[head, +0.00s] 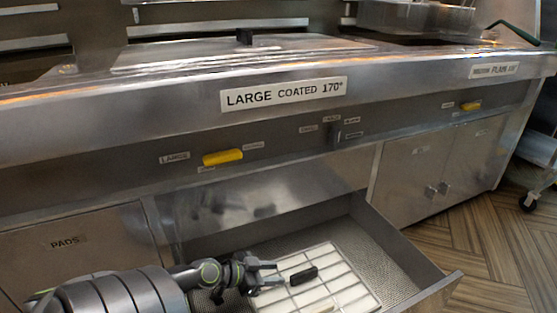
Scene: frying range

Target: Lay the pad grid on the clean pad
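The pad grid (327,279), a wire frame with a black bar handle (304,275), lies in the open drawer. A white pad (318,262) shows through its wires, and the grid looks flat on it. My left gripper (277,274) is over the left part of the grid, its fingers pointing right toward the handle. The fingers are apart, with nothing seen between them, and a small gap separates them from the handle. The near edge of the grid and pad is cut off by the picture. My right gripper is out of view.
The open drawer (412,249) has raised walls and a mesh floor (376,246). Above it run the range front, yellow handles (222,157) and a "LARGE COATED 170°" label (283,95). A closed front marked "PADS" (68,243) is at left. Wood floor (490,230) is clear at right.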

